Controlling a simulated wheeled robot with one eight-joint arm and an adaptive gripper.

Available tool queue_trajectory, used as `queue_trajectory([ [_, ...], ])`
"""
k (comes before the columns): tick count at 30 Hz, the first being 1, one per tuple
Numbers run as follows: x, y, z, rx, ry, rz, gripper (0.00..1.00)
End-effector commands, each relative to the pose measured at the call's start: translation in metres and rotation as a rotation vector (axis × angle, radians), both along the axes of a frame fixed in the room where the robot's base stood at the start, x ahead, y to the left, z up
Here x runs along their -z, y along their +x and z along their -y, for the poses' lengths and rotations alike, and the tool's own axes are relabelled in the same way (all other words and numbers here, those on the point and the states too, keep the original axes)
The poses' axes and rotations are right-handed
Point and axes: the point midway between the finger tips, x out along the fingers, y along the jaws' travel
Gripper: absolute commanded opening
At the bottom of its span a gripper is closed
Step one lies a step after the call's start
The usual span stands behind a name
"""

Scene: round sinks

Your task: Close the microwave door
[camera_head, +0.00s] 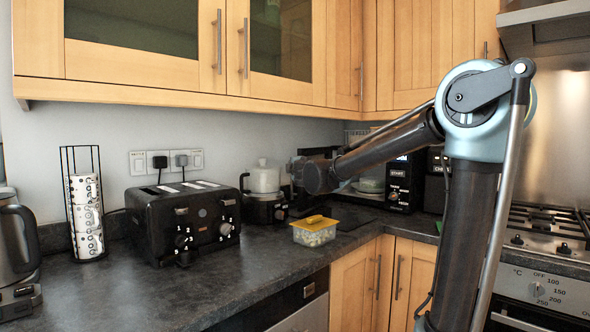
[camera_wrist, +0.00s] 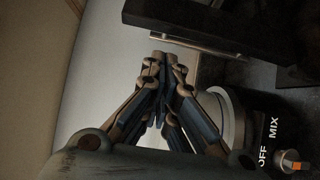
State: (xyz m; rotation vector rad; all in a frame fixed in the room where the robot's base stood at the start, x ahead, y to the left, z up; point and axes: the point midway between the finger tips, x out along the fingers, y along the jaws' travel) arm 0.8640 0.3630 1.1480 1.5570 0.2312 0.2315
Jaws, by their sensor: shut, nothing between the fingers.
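The black microwave (camera_head: 401,190) stands in the back corner of the counter, partly behind my arm. Its front is open at the left of the START panel, and pale dishes (camera_head: 371,185) show inside. In the wrist view a dark slab with a metal bar handle, which looks like the microwave door (camera_wrist: 200,14), crosses the top right. My gripper (camera_wrist: 164,57) is shut and empty, its fingertips close to the left end of that handle; I cannot tell whether they touch. In the head view my forearm and wrist hide most of the door.
A food processor (camera_head: 264,180) stands left of my wrist; its base and knob are close below the gripper. A yellow-lidded tub (camera_head: 314,232) sits near the counter's front edge. A black toaster (camera_head: 185,220) stands further left. Wall cupboards (camera_head: 180,75) hang above; a hob (camera_head: 545,222) is right.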

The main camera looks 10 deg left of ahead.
Motion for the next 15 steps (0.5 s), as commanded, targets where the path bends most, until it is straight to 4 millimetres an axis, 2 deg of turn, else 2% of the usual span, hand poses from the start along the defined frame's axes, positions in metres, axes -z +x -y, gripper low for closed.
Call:
queue_trajectory([
  [9, 0.0, 0.045, -0.012, 0.002, 0.001, -0.001, 0.0],
  [15, 0.0, 0.067, -0.018, 0.003, 0.002, -0.002, 0.0],
])
